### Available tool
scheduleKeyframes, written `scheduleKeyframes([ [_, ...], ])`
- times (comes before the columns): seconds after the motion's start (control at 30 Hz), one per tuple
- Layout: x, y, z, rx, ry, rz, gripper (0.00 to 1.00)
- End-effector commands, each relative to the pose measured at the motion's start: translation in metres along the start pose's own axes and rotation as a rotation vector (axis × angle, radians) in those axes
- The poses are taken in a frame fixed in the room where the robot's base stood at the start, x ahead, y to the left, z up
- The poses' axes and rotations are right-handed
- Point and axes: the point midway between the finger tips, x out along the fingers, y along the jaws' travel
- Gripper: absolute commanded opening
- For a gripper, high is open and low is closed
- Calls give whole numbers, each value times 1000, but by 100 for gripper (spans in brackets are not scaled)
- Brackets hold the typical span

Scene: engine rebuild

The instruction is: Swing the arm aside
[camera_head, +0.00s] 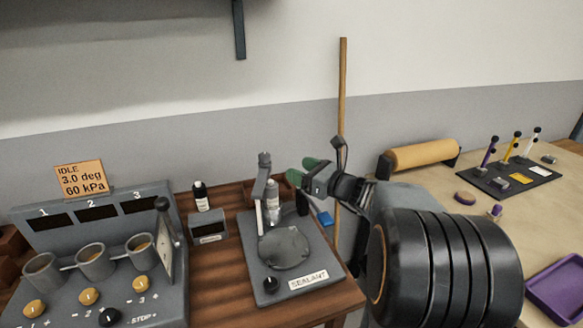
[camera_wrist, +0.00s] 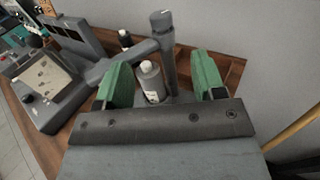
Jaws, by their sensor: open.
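My gripper (camera_head: 302,170) has green fingers and hangs above the right rear of the sealant station (camera_head: 318,258). In the wrist view its fingers (camera_wrist: 162,75) are spread apart. A grey bottle (camera_wrist: 150,80) shows in the gap between them, closer to the left finger; neither finger visibly grips it. The bottle (camera_head: 272,194) stands at the station's upright post (camera_head: 259,185). The post (camera_wrist: 165,50) rises just beyond the gap in the wrist view. My arm reaches in from the right and hides part of the wall and benches.
A numbered control panel (camera_head: 92,213) with several cups stands left. A dark bottle (camera_head: 201,196) and a small grey box (camera_head: 208,226) sit between. At right, a bench holds a tan roll (camera_head: 422,155), a black board of levers (camera_head: 510,176) and a purple tray (camera_head: 557,290). A wooden pole (camera_head: 342,90) stands behind my gripper.

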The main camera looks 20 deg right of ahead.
Motion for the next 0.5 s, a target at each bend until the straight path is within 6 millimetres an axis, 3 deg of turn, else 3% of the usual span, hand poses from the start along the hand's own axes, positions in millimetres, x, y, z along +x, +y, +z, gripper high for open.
scheduleKeyframes([
  [0.4,-6,0,0,0,-1,0,63],
  [0.5,-6,0,4,1,0,0,54],
])
